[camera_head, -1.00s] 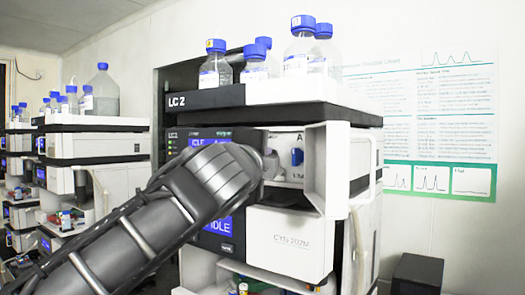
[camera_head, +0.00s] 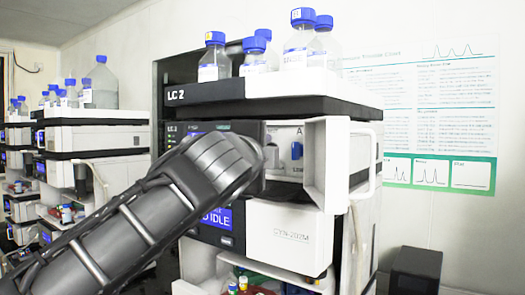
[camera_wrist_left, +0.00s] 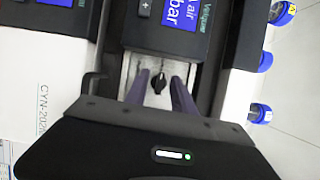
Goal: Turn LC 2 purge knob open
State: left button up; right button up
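The LC 2 stack (camera_head: 176,96) stands in the middle of the head view, with a lit display (camera_head: 217,218) and an open bay under its top. In the left wrist view a small black knob (camera_wrist_left: 159,83) sits on a pale panel between the two fingers of my left gripper (camera_wrist_left: 160,86). The fingers are apart, with gaps showing on both sides of the knob. In the head view my left arm covers part of the stack front, and the fingers are hidden. A blue part (camera_head: 297,150) shows in the bay near a letter A. My right gripper is in neither view.
An open white door (camera_head: 328,165) stands out at the right of the bay. Blue-capped bottles (camera_head: 300,40) stand on top of the stack. Other stacks (camera_head: 95,140) stand at the left. A dark box (camera_head: 415,270) is at the lower right.

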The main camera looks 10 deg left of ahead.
pick_arm(q)
jog(key=shift+s+f, duration=0.1)
jog(key=shift+s, duration=0.35)
jog(key=s+b, duration=0.2)
jog(key=s, duration=0.5)
jog(key=shift+b, duration=0.3)
